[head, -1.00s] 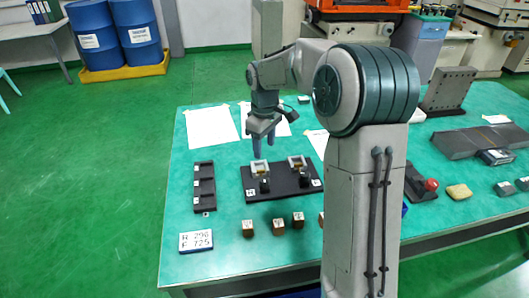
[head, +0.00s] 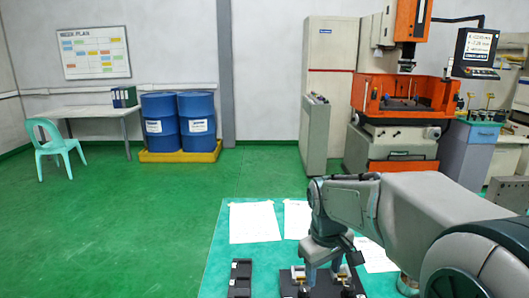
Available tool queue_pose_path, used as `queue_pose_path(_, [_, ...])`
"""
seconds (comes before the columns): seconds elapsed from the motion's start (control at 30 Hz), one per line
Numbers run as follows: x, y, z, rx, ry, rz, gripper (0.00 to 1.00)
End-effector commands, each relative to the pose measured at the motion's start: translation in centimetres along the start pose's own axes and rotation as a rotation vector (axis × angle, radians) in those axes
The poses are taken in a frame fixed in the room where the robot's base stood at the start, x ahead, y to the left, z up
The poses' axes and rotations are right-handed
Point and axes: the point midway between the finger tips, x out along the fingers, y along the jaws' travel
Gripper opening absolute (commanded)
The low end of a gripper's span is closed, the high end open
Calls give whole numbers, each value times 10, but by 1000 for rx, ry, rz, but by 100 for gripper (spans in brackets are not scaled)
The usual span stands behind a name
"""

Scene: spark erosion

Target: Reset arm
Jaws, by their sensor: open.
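My gripper (head: 323,275) is low in the head view, pointing down over the table, with its two fingers apart and nothing seen between them. Below and around it is a black fixture plate (head: 288,285) with light metal holders, cut off by the bottom edge. My arm reaches in from the lower right and covers the right part of the table. Whether the fingertips touch the fixture cannot be told.
A black slotted tray (head: 240,280) lies left of the fixture. White sheets (head: 255,222) lie on the green table (head: 219,262). Beyond stand blue drums (head: 160,122) on a yellow pallet, a grey cabinet (head: 330,85) and an orange machine (head: 408,95). The floor at left is clear.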

Motion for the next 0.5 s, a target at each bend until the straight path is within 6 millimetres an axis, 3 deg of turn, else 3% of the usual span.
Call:
queue_pose_path(0.03, [-6, -6, 17, 43, 16, 9, 52])
queue_pose_path(0.3, [-14, -34, 96, 291, 97, 11, 52])
queue_pose_path(0.5, [-7, -51, 135, 424, 146, -13, 52])
